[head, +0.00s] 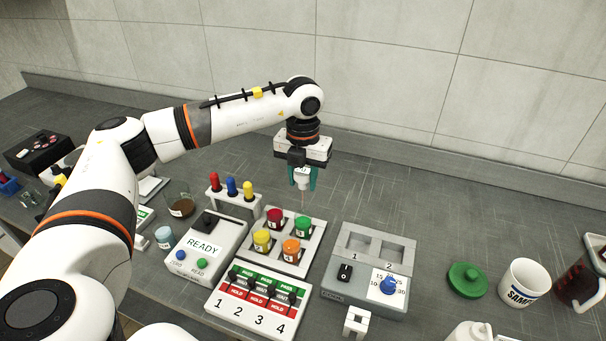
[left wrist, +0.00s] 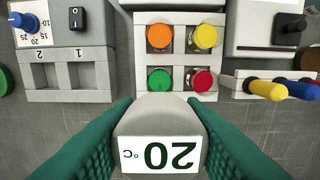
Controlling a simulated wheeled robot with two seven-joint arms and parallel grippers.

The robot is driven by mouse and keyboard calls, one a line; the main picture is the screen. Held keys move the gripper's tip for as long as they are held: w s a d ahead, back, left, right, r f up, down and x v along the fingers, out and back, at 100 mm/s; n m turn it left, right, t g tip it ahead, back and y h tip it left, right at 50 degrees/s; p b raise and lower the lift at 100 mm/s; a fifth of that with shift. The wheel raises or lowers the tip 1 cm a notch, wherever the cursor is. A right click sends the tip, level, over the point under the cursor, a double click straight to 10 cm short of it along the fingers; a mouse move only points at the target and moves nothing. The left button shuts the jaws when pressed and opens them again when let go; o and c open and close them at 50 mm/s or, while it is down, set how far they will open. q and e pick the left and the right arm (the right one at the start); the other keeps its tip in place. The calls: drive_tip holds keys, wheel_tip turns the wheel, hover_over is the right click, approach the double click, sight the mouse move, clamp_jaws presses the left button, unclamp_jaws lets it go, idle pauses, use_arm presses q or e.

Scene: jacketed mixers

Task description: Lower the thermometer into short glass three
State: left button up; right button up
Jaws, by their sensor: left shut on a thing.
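My left gripper (head: 303,180) is shut on the white thermometer (head: 302,172), upright above the back right of the glass rack. In the left wrist view the thermometer (left wrist: 158,142) reads 20 °C between the teal fingers. Its thin probe points down over the short glass with green contents (head: 302,226); I cannot tell if the tip is inside the rim. That glass seems labelled 3, and also shows in the left wrist view (left wrist: 160,80). Red (head: 274,216), yellow (head: 262,239) and orange (head: 291,249) glasses fill the other places. My right gripper is not in view.
The pale rack (head: 318,237) stands between the READY box (head: 203,246) and a grey unit with two wells (head: 372,233). A PASS/HOLD panel (head: 258,302) lies in front. Red, blue and yellow-topped tools stand in a holder (head: 233,206) at left. Counter behind is clear.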

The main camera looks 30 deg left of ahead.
sight(303, 212)
use_arm(q)
drive_tip(key=shift+f+b, duration=2.5)
drive_tip(key=shift+f, duration=1.2)
drive_tip(key=o, duration=1.5)
drive_tip(key=shift+r, duration=0.1)
drive_tip(key=shift+r+p, duration=2.05)
drive_tip(key=shift+r, duration=0.95)
drive_tip(key=shift+s+f, duration=0.1)
drive_tip(key=shift+f, duration=0.05)
